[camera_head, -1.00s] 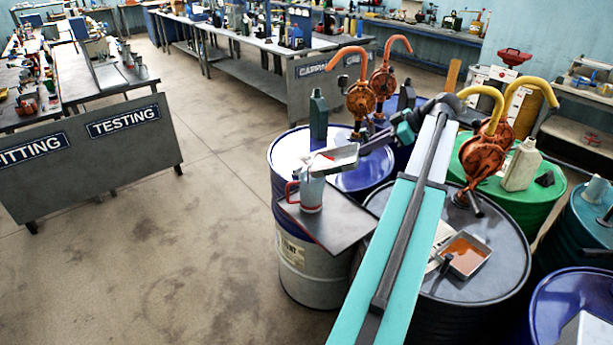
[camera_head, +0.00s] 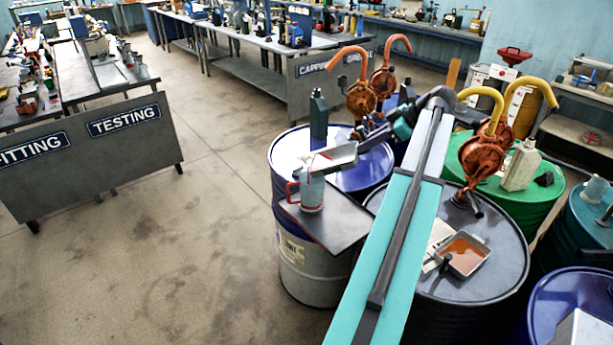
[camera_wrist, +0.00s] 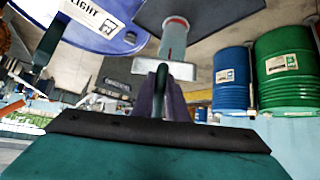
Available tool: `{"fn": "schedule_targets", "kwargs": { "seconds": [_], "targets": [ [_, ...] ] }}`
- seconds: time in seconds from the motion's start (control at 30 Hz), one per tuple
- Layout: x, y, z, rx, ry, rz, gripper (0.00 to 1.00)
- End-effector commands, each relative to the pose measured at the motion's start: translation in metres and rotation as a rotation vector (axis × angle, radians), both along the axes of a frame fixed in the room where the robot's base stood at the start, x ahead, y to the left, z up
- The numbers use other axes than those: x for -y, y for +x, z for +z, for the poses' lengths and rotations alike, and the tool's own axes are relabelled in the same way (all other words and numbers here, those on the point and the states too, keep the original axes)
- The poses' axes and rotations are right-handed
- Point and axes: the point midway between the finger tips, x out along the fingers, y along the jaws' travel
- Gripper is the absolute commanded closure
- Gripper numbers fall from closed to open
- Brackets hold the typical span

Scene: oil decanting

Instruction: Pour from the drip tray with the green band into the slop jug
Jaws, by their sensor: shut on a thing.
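My gripper (camera_head: 372,138) is shut on the handle of a grey metal drip tray (camera_head: 342,156) in the head view. The tray is held tilted just above the slop jug (camera_head: 311,194), with its near left end over the jug's mouth. The jug is a grey cylinder with a red handle and a red base line, standing upright. Reddish colour shows at the tray's low end; I cannot tell whether it is flowing. In the wrist view my gripper (camera_wrist: 160,95) holds the tray (camera_wrist: 148,68), and the jug (camera_wrist: 175,38) shows beyond it. No green band is visible.
The jug stands on a dark plate (camera_head: 345,222) by a blue-topped drum (camera_head: 365,180). A second tray with amber oil (camera_head: 465,255) lies on a dark drum (camera_head: 497,287). A dark green bottle (camera_head: 318,118) and rotary pumps (camera_head: 361,100) stand close to my gripper.

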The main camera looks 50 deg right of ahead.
Motion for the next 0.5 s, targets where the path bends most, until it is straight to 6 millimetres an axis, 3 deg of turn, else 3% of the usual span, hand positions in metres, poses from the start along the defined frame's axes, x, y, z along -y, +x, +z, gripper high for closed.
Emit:
{"fn": "schedule_targets", "kwargs": {
  "seconds": [0.5],
  "targets": [
    [0.0006,-0.0011,0.0066,-0.031,-0.017,-0.006,1.00]
  ]
}}
